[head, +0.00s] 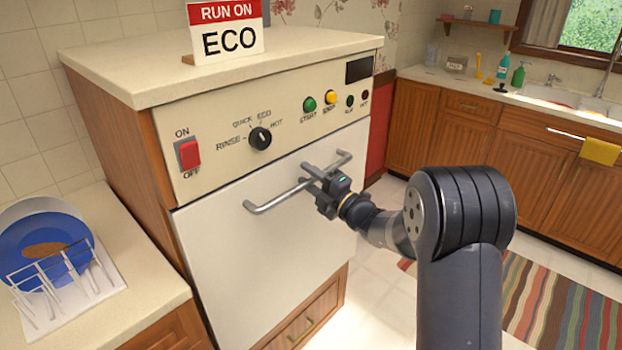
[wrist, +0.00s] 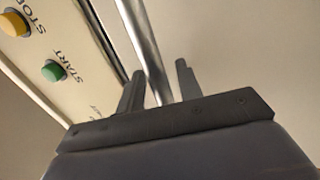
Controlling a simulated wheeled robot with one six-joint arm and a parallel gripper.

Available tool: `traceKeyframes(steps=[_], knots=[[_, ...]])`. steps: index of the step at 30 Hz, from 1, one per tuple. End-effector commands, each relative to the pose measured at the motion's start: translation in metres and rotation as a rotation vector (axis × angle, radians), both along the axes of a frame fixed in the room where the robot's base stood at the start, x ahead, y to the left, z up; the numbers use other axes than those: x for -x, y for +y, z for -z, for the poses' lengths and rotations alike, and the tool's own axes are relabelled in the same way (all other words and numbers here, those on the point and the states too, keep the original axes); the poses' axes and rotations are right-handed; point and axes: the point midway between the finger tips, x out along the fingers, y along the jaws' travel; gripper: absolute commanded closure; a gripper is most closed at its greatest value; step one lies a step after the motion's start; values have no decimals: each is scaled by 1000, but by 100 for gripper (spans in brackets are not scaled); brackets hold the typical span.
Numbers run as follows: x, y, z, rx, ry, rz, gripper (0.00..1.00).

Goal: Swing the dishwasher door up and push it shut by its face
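The white dishwasher door (head: 235,255) stands upright below the cream control panel (head: 230,160), its top edge close along the panel; I cannot tell whether it is fully latched. A metal bar handle (head: 275,200) runs across the door's upper part. My gripper (head: 313,178) is at the handle's middle, in front of the door face. In the wrist view its two fingers (wrist: 158,84) are spread apart, with the handle bar (wrist: 143,45) passing between them, nearer the left finger. I cannot tell whether that finger touches the bar.
A sign reading "RUN ON ECO" (head: 225,30) stands on the countertop (head: 130,65). The panel has a red switch (head: 189,153), a black dial (head: 260,139) and coloured buttons. A rack with a blue plate (head: 75,250) is at left. Cabinets (head: 440,130) and a striped rug (head: 540,300) are at right.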

Motion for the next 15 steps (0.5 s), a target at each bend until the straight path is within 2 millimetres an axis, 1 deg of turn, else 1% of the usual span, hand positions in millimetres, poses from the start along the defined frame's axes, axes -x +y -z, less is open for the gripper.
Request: traceKeyframes(steps=[8, 11, 15], knots=[[1, -2, 2, 2, 3, 2, 66], [6, -9, 4, 2, 2, 3, 66], [20, -28, 9, 1, 3, 5, 66]])
